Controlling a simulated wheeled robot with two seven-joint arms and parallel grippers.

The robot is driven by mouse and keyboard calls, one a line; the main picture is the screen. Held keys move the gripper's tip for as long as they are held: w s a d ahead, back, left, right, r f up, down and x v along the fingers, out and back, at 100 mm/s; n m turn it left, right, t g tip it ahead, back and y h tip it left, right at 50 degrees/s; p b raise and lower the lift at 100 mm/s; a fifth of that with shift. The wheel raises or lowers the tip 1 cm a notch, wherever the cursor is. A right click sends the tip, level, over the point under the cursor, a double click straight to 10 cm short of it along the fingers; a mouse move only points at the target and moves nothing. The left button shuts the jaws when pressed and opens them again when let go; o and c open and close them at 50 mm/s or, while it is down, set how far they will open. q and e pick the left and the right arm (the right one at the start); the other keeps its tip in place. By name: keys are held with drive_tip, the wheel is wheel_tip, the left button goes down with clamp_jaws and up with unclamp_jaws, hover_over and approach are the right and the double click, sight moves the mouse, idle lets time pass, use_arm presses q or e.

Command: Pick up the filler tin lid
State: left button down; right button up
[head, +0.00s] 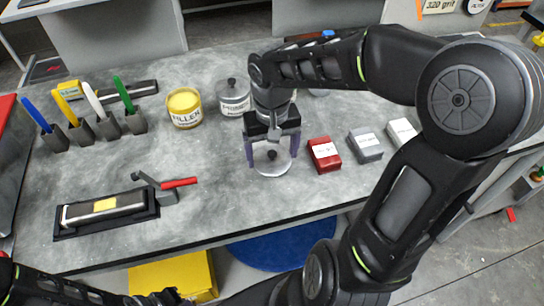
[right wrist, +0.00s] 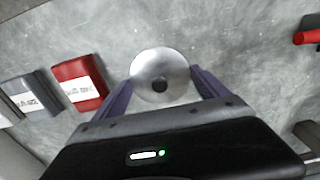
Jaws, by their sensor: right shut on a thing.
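The filler tin lid (head: 271,158) is a round silver disc with a dark knob in its middle. My right gripper (head: 272,146) is over it, pointing down, with one purple finger on each side, shut on it. In the right wrist view the lid (right wrist: 160,72) shows between the fingertips. I cannot tell whether it touches the bench or is just above it. The filler tin (head: 184,108) stands uncovered at the back, left of the gripper, with yellow filler showing. Part of my left arm shows along the bottom left edge; its jaws do not show.
The primer tin (head: 233,97) stands behind the gripper, with a knobbed lid on. A red block (head: 324,155), a grey block (head: 365,145) and a white one (head: 401,132) lie to the right. Left are coloured pens in holders and a sanding block on a tray (head: 108,208). The bench's middle is clear.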

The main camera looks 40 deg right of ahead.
sight(272, 153)
wheel_tip(272, 153, up, 8)
drive_tip(key=shift+r, duration=0.1)
use_arm(q)
drive_tip(key=shift+f, duration=0.15)
idle(0.5)
